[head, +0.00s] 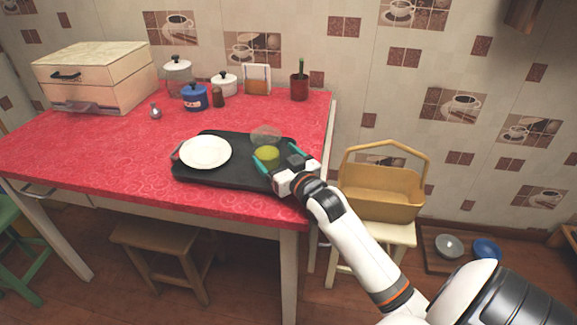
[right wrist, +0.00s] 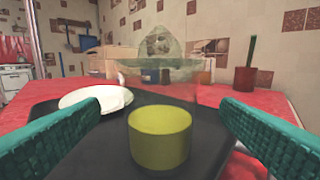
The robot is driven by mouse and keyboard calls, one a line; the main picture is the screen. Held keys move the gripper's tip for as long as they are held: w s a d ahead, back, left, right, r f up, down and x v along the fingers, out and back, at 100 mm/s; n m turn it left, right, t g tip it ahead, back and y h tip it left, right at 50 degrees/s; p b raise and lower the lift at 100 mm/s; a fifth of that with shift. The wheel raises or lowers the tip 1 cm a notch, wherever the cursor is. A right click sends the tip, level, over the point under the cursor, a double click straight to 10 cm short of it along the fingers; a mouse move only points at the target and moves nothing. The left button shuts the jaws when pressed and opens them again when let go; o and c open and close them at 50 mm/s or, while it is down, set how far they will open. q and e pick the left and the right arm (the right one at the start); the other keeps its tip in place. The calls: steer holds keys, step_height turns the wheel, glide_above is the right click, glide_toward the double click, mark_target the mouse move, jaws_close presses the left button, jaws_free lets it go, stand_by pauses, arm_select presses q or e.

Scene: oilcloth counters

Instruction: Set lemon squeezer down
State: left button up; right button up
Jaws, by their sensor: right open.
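The lemon squeezer (head: 267,153) has a yellow-green lower part and a clear, ribbed dome-shaped top. It stands upright on the black tray (head: 215,178), to the right of the white plate (head: 205,152). My right gripper (head: 269,156) is open, with its teal fingers on either side of the squeezer. In the right wrist view the squeezer (right wrist: 160,138) sits between the two spread fingers, with a gap visible on each side. My left gripper is not in view.
The tray lies near the front edge of the red-covered table (head: 95,150). Pots, jars and a wooden bread box (head: 98,78) stand along the back. A basket (head: 380,190) sits on a stool at the right. The table's left front is clear.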

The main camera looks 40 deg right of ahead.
steer(key=s, duration=0.6)
steer(key=shift+s+a, duration=0.1)
steer(key=shift+a, duration=0.2)
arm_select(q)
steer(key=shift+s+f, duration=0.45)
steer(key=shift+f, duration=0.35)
